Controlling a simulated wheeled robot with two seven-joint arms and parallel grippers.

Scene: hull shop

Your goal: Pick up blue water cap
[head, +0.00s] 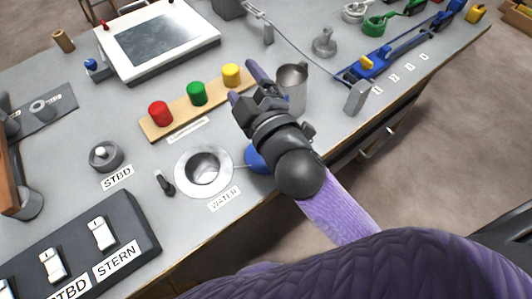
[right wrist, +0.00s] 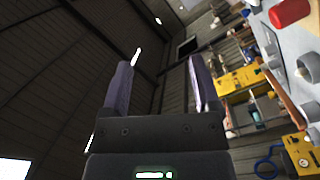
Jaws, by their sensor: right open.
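The blue water cap (head: 255,159) lies on the bench near its front edge, next to the round metal opening (head: 181,176) labelled WATER. A thin line runs from the cap to the opening. My right wrist hides much of the cap. My right gripper (head: 244,82) is above the bench, beyond the cap in the head view, near the yellow button and a metal cup. In the right wrist view its two purple fingers (right wrist: 161,65) are apart with nothing between them. The cap cannot be made out there. My left gripper is not in view.
A wooden strip (head: 178,121) carries red, green and yellow buttons behind the opening. A metal cup (head: 292,85) stands close beside my right gripper. A switch box (head: 130,229) is at the front left. A small black lever (head: 165,182) sits left of the opening.

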